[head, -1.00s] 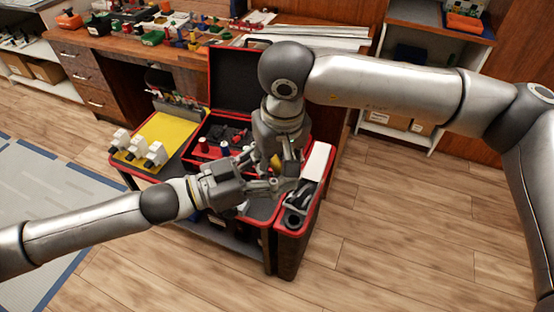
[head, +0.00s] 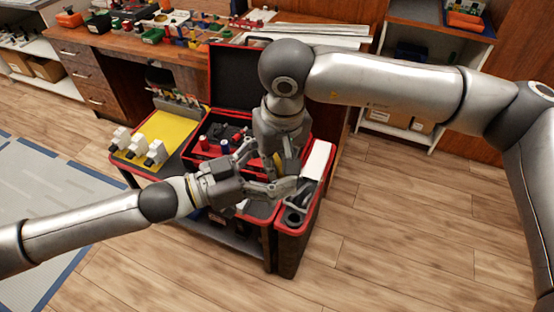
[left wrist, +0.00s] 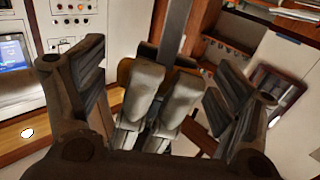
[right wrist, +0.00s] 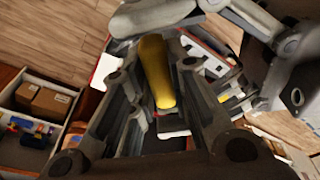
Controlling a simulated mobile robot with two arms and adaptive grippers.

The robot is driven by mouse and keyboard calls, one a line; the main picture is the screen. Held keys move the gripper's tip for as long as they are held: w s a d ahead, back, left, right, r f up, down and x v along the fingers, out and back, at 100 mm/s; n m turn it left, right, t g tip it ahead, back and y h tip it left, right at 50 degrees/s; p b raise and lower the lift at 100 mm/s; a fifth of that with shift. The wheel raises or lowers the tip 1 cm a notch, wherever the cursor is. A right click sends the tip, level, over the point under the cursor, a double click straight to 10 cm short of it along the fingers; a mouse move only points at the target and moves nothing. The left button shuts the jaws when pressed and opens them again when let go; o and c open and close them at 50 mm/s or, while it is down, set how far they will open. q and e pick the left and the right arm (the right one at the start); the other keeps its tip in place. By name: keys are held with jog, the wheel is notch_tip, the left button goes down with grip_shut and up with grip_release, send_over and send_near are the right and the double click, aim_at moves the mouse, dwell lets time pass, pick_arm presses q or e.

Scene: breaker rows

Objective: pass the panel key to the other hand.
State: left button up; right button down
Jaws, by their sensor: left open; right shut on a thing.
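The panel key shows as a yellow handle (right wrist: 157,75) between the fingers of my right gripper in the right wrist view. A small bit of its yellow shows in the head view (head: 278,161). My right gripper (head: 286,162) is shut on it, pointing down above the red-edged cart. My left gripper (head: 268,170) is open, coming in from the left. In the left wrist view its fingers stand apart on either side of the right gripper's pale fingers (left wrist: 160,95). A dark bar (left wrist: 175,28), perhaps the key's shaft, rises behind them. Whether the left fingers touch the key is unclear.
Under the hands is an open red-edged toolbox (head: 237,75) on a cart. A side bin with a white box (head: 317,160) is at right. A wooden workbench (head: 120,40) is behind.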

pick_arm(q)
jog(key=v, duration=1.2)
jog(key=w+a+f+n+t+y, duration=0.1)
jog(key=w+a+f+t+y, duration=0.15)
jog(key=w+f, duration=0.5)
jog(key=w+a+f+n+t+y, duration=0.25)
jog(key=w+f, duration=0.35)
jog(key=f, duration=0.3)
jog(key=s+a+f+n+g+y, duration=0.15)
jog(key=a+f+y, duration=0.25)
jog(key=f, duration=0.6)
jog(key=s+a+f+n+y, duration=0.1)
jog(key=a+f+n+y, duration=0.3)
jog(key=f, duration=0.7)
jog(key=s+a+f+g+y, duration=0.3)
jog(key=s+f+g, duration=0.2)
jog(key=s+f, duration=1.4)
jog(key=s+d+f+g, duration=0.1)
jog(key=s+f, duration=0.1)
jog(key=s, duration=0.6)
jog(key=s+d+f+n+g, duration=0.1)
jog(key=s+d+f+g, duration=0.1)
jog(key=s, duration=0.6)
jog(key=s+d+f+g, duration=0.2)
jog(key=s+f, duration=0.1)
jog(key=s, duration=0.5)
jog(key=shift+d+f, duration=0.25)
jog(key=shift+f, duration=0.1)
